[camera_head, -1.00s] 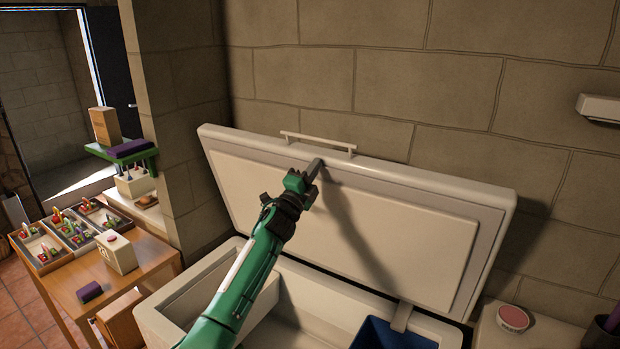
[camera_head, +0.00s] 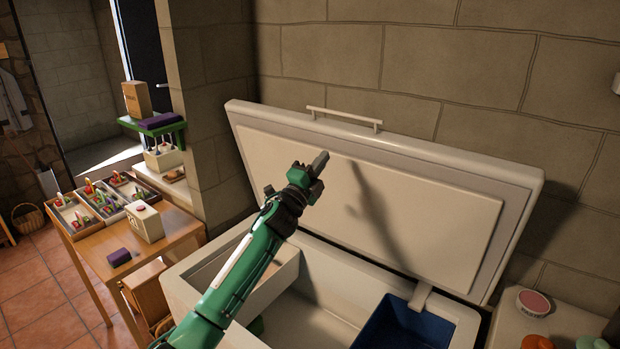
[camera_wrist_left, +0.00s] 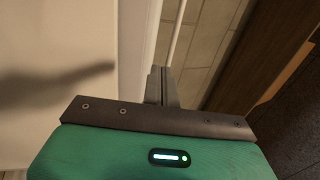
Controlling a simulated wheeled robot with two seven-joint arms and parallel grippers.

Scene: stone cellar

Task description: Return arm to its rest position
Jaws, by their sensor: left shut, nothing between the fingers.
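My left arm, green with a dark wrist, reaches up from the bottom of the head view over the open chest freezer (camera_head: 190,292). My left gripper (camera_head: 321,160) is shut and empty, in front of the inner face of the raised lid (camera_head: 420,205). It casts a shadow on the lid, and a gap seems to lie between them. In the left wrist view the closed fingers (camera_wrist_left: 161,86) show with the pale lid at left. My right gripper is not in view.
A blue bin (camera_head: 390,322) and a pale compartment are inside the freezer. A wooden table (camera_head: 185,235) with trays of small colourful items stands at left. A ledge at right holds a round pink-topped container (camera_head: 533,302).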

